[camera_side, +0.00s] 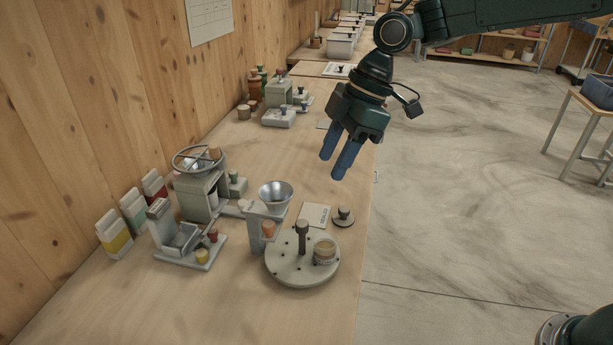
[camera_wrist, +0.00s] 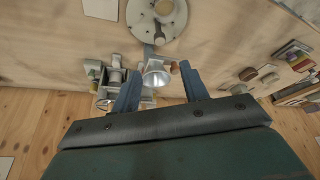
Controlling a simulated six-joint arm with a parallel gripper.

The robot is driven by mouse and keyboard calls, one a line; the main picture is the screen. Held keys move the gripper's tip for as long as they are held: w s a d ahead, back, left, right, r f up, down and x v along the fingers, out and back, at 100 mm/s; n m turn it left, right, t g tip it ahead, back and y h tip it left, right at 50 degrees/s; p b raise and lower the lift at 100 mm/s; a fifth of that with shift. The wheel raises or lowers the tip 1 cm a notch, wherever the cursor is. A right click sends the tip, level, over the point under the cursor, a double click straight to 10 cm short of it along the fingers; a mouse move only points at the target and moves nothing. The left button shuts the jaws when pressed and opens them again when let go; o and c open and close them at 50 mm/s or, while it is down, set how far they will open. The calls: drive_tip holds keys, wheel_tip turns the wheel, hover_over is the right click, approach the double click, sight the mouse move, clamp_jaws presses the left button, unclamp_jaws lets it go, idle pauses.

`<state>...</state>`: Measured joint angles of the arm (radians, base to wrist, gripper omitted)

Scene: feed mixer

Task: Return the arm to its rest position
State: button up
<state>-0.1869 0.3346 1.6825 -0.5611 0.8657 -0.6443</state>
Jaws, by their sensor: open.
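My gripper (camera_side: 341,160) hangs above the right edge of the wooden workbench (camera_side: 318,308) in the side view, fingers pointing down. Its two blue fingers are apart with nothing between them. In the wrist view my gripper (camera_wrist: 158,88) is also open and empty, with the metal funnel (camera_wrist: 157,75) seen beyond and between the fingers. In the side view the funnel (camera_side: 276,192) stands below and to the left of the gripper, clear of it. No marker of a rest position shows in either view.
A round turntable (camera_side: 290,275) carries a jar (camera_side: 325,250) and a post. A lidded knob piece (camera_side: 344,216) and a card (camera_side: 314,214) lie near the bench edge. A mixer with a handwheel (camera_side: 198,160) and several cartons (camera_side: 114,234) stand by the wall. Open floor lies right.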

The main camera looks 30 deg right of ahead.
idle(0.3)
drive_tip(key=s+d+r+m+t+h, duration=0.2)
drive_tip(key=s+d+m, duration=0.5)
drive_tip(key=s, duration=0.6)
drive_tip(key=s+d+r+m+t+h, duration=0.1)
drive_tip(key=s+d+m+t+h, duration=0.1)
drive_tip(key=s+d+m, duration=0.6)
drive_tip(key=s+d, duration=0.3)
drive_tip(key=s, duration=0.2)
drive_tip(key=shift+s+d+r, duration=0.15)
drive_tip(key=shift+d+r, duration=0.2)
